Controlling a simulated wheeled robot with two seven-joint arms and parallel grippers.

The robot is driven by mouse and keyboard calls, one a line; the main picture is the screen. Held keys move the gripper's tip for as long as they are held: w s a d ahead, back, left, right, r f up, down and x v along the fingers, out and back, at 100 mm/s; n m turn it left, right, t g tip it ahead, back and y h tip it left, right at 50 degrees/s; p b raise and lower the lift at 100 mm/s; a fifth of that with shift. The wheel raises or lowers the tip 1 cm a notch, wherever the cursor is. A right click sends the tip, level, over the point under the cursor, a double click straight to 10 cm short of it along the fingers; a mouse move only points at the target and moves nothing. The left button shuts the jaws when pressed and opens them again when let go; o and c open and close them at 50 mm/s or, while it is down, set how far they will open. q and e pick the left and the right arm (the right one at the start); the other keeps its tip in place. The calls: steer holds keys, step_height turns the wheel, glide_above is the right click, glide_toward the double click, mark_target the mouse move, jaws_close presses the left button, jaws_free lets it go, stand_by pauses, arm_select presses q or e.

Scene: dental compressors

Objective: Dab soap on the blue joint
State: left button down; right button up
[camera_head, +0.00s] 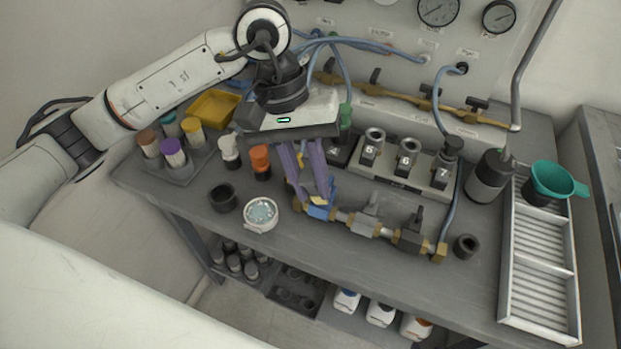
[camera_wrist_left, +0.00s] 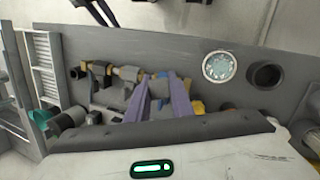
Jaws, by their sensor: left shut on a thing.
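The blue joint (camera_head: 318,212) is a small blue fitting at the left end of a pipe run with brass and grey valves, lying along the bench. My left gripper (camera_head: 320,194) has purple fingers and points down right over it, shut on a small, mostly hidden thing with a yellow tip. The tip looks at or very near the joint; contact cannot be told. In the left wrist view, the fingers (camera_wrist_left: 165,82) hide most of the joint. A white bowl of bubbly pale soap (camera_head: 262,211) stands left of the joint and shows in the wrist view (camera_wrist_left: 219,66). My right gripper is not in view.
A black cup (camera_head: 222,198) stands left of the soap bowl. Capped jars (camera_head: 174,153) and a yellow bin (camera_head: 214,108) are at the left. A numbered block (camera_head: 402,168) stands behind the pipe run. A ribbed tray (camera_head: 540,265) is at the right. The bench's front strip is mostly clear.

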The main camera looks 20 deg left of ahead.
arm_select(q)
steer(key=shift+f+b, duration=0.5)
steer(key=shift+b, duration=0.15)
stand_by(0.7)
steer(key=shift+f+b, duration=0.1)
steer(key=shift+b, duration=0.4)
stand_by(1.9)
steer(key=shift+r+p, duration=1.35)
steer(key=shift+r, duration=2.2)
